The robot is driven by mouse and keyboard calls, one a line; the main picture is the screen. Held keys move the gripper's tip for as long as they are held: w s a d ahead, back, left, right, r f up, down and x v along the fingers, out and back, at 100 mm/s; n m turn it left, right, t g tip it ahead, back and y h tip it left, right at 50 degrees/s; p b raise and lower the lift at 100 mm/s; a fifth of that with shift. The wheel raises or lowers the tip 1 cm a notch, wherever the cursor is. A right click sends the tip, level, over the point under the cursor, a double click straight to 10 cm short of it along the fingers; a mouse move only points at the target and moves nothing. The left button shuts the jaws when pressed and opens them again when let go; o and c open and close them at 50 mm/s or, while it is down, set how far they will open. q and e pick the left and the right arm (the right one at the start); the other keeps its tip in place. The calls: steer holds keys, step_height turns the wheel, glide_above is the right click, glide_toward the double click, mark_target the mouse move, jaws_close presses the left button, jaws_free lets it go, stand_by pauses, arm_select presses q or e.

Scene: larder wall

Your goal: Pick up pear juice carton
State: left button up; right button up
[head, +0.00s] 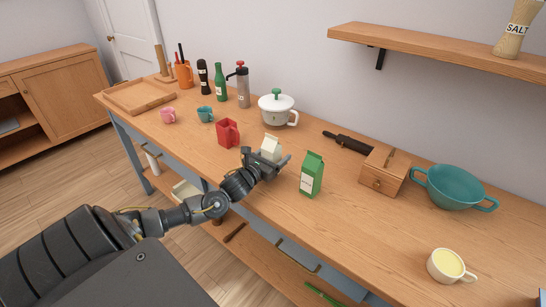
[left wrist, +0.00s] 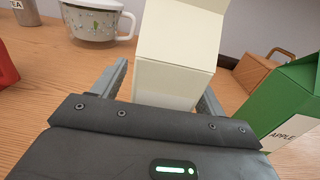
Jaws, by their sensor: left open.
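A cream carton (head: 270,148) with a gabled top stands on the worktop; its label is not visible to me, so I cannot read whether it is pear. My left gripper (head: 265,161) is open around it. In the left wrist view the cream carton (left wrist: 178,55) is between the two fingers, and I cannot tell whether they touch it. A green carton (head: 311,176) stands to the right, apart from the gripper. In the left wrist view the green carton (left wrist: 288,105) has a label reading APPLE. My right gripper is not in view.
A wooden box (head: 384,172), a teal colander (head: 453,187) and a cream cup (head: 446,266) are to the right.

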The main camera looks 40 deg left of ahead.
mark_target(266, 135)
arm_select(q)
steer(key=shift+w, duration=0.1)
steer(key=c, duration=1.3)
steer(key=shift+r, duration=0.1)
steer(key=shift+r, duration=0.4)
steer(key=s+r, duration=0.1)
steer(key=r, duration=0.1)
steer(key=s+a+r+b, duration=0.1)
steer(key=r, duration=0.1)
steer(key=s+r+b, duration=0.1)
steer(key=s+r, duration=0.1)
steer(key=r, duration=0.1)
steer(key=shift+a+r, duration=0.1)
steer(key=shift+a, duration=0.3)
steer(key=s+a+r, duration=0.3)
steer(key=s+r, duration=0.2)
steer(key=s, duration=0.3)
steer(key=shift+s+a+p, duration=0.35)
steer(key=shift+a+p, duration=0.05)
steer(key=shift+p, duration=0.05)
